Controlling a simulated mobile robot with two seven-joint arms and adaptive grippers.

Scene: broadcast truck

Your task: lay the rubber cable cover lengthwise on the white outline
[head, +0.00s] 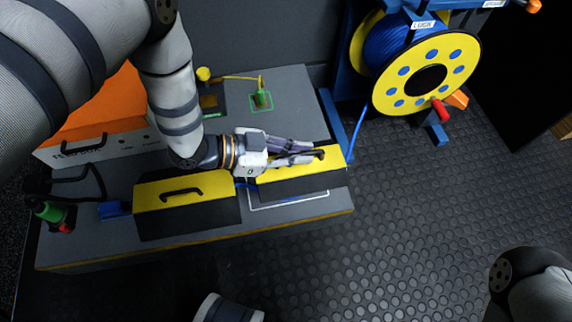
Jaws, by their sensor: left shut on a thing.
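My left gripper (315,155) is shut on the black handle of a yellow-topped, black-sided rubber cable cover (300,184). The cover is over the back part of the white outline (290,203) on the grey platform, its long side roughly along the outline. The outline's front line and left corner show in front of it. I cannot tell whether the cover touches the platform. A second yellow and black cover (220,188) with a black handle sits to the left. A blue cable (358,122) shows on the right and briefly between the covers. My right gripper is not in view.
A yellow and blue cable reel (455,50) stands at the back right. An orange and white case (95,145) is at the left. A green connector (262,100) stands in a green outline behind. The studded black floor (410,230) is clear on the right.

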